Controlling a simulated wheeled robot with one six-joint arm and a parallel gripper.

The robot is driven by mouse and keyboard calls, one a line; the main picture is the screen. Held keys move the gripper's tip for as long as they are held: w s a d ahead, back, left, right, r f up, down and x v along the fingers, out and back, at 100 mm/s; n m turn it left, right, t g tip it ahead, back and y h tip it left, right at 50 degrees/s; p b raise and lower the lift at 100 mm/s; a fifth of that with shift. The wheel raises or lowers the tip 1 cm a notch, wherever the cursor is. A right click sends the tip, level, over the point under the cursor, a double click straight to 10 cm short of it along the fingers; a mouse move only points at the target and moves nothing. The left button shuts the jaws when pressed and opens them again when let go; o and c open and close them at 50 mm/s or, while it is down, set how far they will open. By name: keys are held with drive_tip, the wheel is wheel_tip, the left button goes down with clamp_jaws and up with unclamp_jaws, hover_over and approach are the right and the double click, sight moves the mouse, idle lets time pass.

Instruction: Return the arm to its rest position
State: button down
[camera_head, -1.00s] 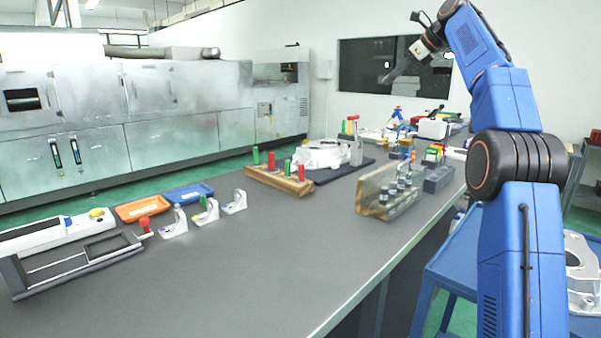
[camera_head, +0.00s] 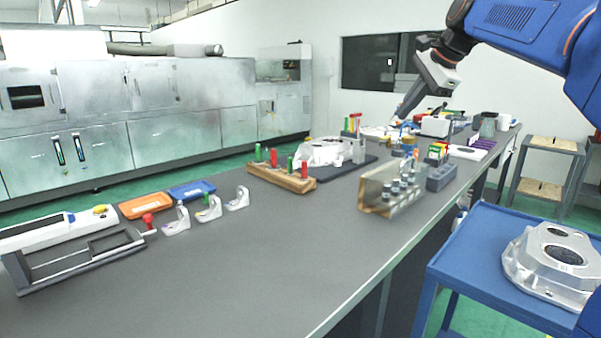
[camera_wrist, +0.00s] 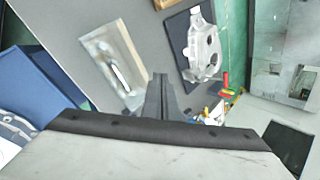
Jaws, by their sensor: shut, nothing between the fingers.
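My gripper (camera_head: 408,104) hangs from my blue arm at the upper right of the head view, above the far end of the long grey bench (camera_head: 250,255). Its dark fingers are together and hold nothing. In the wrist view my gripper (camera_wrist: 160,80) points over the bench, with its fingers closed against each other. No object touches the fingertips in either view.
A blue cart (camera_head: 470,265) carrying a silver casting (camera_head: 560,262) stands at the right. On the bench are a clear-sided rack (camera_head: 392,190), a wooden block with red and green handles (camera_head: 283,176) and another casting (camera_head: 322,152). The bench's front middle is clear.

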drive_tip(key=s+d+f+n+h, duration=0.1)
drive_tip(key=s+f+n, duration=0.6)
drive_tip(key=s+f, duration=1.1)
drive_tip(key=s+f+n+g+h, duration=0.1)
drive_tip(key=s+f+n, duration=0.7)
drive_tip(key=s+f, duration=1.1)
drive_tip(key=shift+s+d+h, duration=0.35)
drive_tip(key=shift+s+h, duration=0.45)
drive_tip(key=shift+s, duration=0.3)
